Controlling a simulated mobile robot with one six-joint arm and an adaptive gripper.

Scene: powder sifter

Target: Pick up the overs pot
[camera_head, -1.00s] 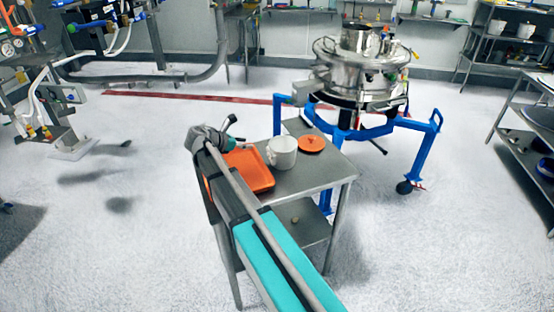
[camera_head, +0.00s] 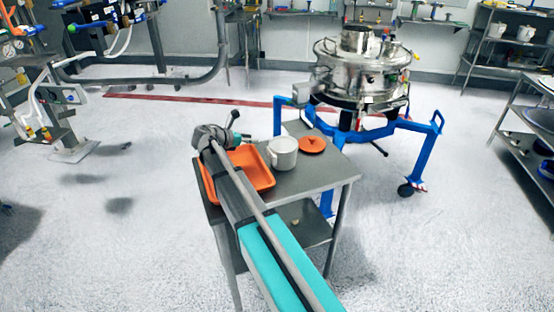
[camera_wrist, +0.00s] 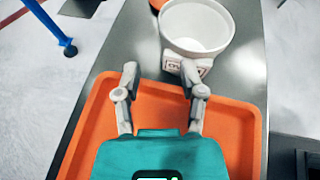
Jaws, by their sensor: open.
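The overs pot is a white, open-topped pot (camera_head: 282,153) standing upright on a small grey table. In the wrist view the same pot (camera_wrist: 197,28) is just beyond the fingers, with a small label on its near side that is too small to read fully. It looks empty inside. My gripper (camera_wrist: 160,72) is open, its two fingers spread over the orange tray and pointing towards the pot. Nothing is between the fingers. In the head view my gripper (camera_head: 240,138) is left of the pot, partly hidden by my arm.
The orange tray (camera_head: 263,180) lies on the table (camera_head: 315,178) beside the pot, under my arm. An orange lid (camera_head: 312,144) lies right of the pot. The steel sifter (camera_head: 362,70) on its blue wheeled frame stands behind the table. The floor left of the table is clear.

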